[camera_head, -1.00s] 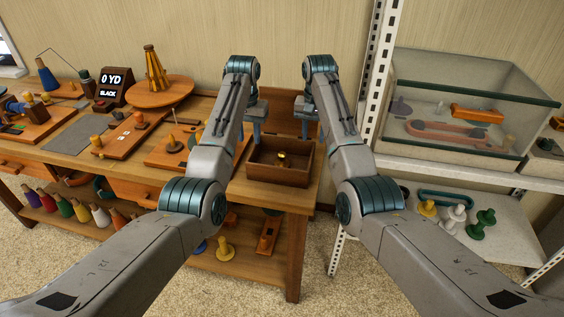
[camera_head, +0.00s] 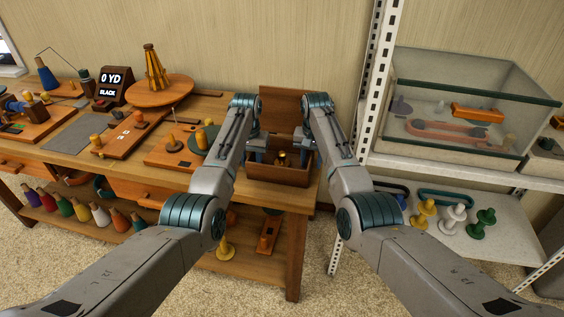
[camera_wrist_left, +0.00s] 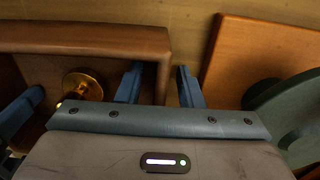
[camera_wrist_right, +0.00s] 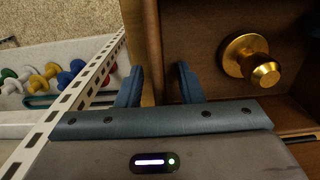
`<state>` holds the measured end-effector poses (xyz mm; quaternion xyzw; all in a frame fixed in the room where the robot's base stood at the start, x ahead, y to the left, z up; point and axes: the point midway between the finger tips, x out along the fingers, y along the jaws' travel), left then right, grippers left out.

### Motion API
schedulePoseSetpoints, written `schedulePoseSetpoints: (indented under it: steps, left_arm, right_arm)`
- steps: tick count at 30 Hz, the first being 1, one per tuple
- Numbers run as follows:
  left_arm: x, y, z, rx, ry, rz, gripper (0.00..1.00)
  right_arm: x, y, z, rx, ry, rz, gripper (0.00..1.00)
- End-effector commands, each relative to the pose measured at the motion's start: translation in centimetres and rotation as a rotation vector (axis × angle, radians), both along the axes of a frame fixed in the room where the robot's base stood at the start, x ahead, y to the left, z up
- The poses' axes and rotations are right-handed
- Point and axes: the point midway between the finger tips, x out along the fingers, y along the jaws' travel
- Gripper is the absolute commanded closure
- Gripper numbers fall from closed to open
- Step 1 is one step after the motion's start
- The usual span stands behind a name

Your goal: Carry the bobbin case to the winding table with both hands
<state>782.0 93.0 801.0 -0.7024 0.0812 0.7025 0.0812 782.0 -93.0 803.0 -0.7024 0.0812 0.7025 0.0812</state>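The bobbin case, an open wooden box (camera_head: 280,176) with its lid raised at the back (camera_head: 283,112), sits on the right end of a wooden bench (camera_head: 262,197). A brass bobbin-like piece stands inside; it also shows in the right wrist view (camera_wrist_right: 250,60). My left gripper (camera_wrist_left: 160,82) is open, one finger inside the box and one outside, around its side wall (camera_wrist_left: 152,45). My right gripper (camera_wrist_right: 158,82) is open likewise around the opposite wall (camera_wrist_right: 150,40). Gaps show beside the walls. I cannot tell whether this bench is the winding table.
A round orange stand (camera_head: 160,92) with a yellow cone, a display (camera_head: 112,88) and wooden boards fill the bench to the left. A white metal rack (camera_head: 379,80) with a glass tank (camera_head: 470,105) stands close on the right.

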Motion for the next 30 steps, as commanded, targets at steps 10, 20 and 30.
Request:
schedulePoseSetpoints:
  steps: [10,20,30]
  left_arm:
    - [0.00,0.02,0.02,0.000,0.000,0.000,1.00]
    - [0.00,0.02,0.04,0.000,0.000,0.000,1.00]
    - [0.01,0.02,0.06,0.000,0.000,0.000,1.00]
  right_arm:
    - [0.01,-0.01,0.03,0.000,0.000,0.000,1.00]
    - [0.01,-0.01,0.05,0.000,0.000,0.000,1.00]
    - [0.02,-0.01,0.06,0.000,-0.001,0.000,1.00]
